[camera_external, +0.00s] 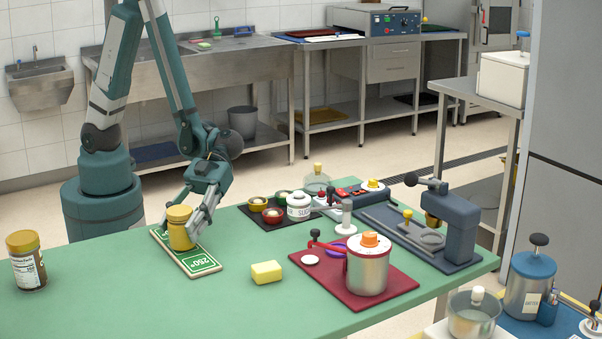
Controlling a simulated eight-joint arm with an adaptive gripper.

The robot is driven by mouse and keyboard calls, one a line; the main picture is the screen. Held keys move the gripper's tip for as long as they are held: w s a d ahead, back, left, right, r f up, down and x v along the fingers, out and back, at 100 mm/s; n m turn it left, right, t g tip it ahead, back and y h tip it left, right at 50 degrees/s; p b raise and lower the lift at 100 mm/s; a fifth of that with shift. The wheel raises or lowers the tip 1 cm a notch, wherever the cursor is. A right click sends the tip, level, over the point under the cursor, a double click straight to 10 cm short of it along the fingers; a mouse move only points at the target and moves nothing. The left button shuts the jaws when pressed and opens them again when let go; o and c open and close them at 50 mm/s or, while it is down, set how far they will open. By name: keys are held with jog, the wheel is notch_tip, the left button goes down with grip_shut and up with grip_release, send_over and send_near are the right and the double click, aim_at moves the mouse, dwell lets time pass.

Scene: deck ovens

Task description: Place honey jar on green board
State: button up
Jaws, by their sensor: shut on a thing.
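The honey jar (181,232), yellow with a golden lid, is upright over the green board (199,264), a flat panel with a pale edge and white "250°" markings. My gripper (190,222) is shut on the jar, coming down from above and behind with fingers along its sides. The jar's base appears at the board's surface; I cannot tell whether it touches or hangs just above. The jar hides the middle of the board.
A brown jar with a yellow lid (27,260) stands at the left. A yellow sponge (266,272) lies to the right. A red tray (398,287) holds a steel pot (367,270). A dark tray (283,222) holds small bowls. The front of the green table is clear.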

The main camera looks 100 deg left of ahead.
jog(key=shift+f, duration=0.15)
jog(key=o, duration=1.2)
jog(key=shift+o, duration=0.2)
jog(key=shift+r, duration=0.2)
jog(key=p+v, duration=0.2)
jog(key=v, duration=1)
jog(key=shift+w, duration=0.1)
